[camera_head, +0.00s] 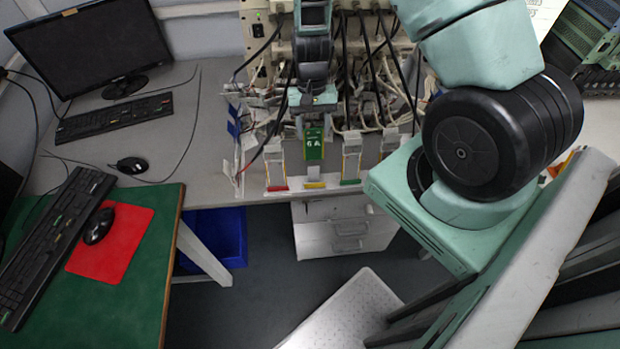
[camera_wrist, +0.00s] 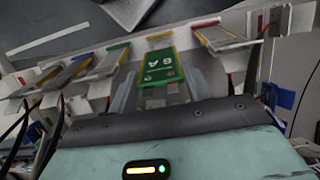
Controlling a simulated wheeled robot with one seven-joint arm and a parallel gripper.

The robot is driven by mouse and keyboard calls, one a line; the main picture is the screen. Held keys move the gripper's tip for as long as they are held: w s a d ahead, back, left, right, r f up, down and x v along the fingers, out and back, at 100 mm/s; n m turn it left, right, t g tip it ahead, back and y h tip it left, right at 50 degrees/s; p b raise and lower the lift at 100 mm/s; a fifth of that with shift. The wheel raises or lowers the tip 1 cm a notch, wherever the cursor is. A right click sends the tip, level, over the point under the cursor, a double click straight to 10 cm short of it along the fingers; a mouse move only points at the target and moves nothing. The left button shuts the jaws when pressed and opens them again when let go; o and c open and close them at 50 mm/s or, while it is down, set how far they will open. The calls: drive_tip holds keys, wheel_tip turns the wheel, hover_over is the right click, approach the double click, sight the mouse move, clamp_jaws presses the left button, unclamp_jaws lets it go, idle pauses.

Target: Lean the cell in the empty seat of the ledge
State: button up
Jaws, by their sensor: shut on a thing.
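The cell (camera_head: 314,143) in my gripper is a flat piece with a green face marked "6A"; it also shows in the wrist view (camera_wrist: 161,66). My gripper (camera_head: 314,124) points down at the ledge and is shut on the cell, with a pale finger on each side of it in the wrist view (camera_wrist: 160,84). The cell is roughly upright above the yellow-marked seat (camera_head: 314,185) of the ledge (camera_head: 331,185), between two neighbouring cells. I cannot tell whether its lower edge touches the seat.
Grey pouch cells lean in the seats left (camera_head: 275,165) and right (camera_head: 351,160). A red marker (camera_head: 277,188) and a green marker (camera_head: 350,182) flank the yellow one. Cables (camera_head: 372,75) crowd behind the ledge.

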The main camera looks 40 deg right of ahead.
sight(314, 158)
wheel_tip(314, 158, down, 2)
drive_tip(key=shift+f+b, duration=0.1)
drive_tip(key=shift+b, duration=0.5)
drive_tip(key=shift+b+x, duration=2.05)
drive_tip(key=shift+x, duration=0.75)
drive_tip(key=shift+s+f, duration=0.1)
drive_tip(key=shift+f, duration=0.15)
drive_tip(key=shift+s+a+f+b, duration=0.15)
drive_tip(key=shift+f+b, duration=0.4)
drive_tip(key=shift+b, duration=0.1)
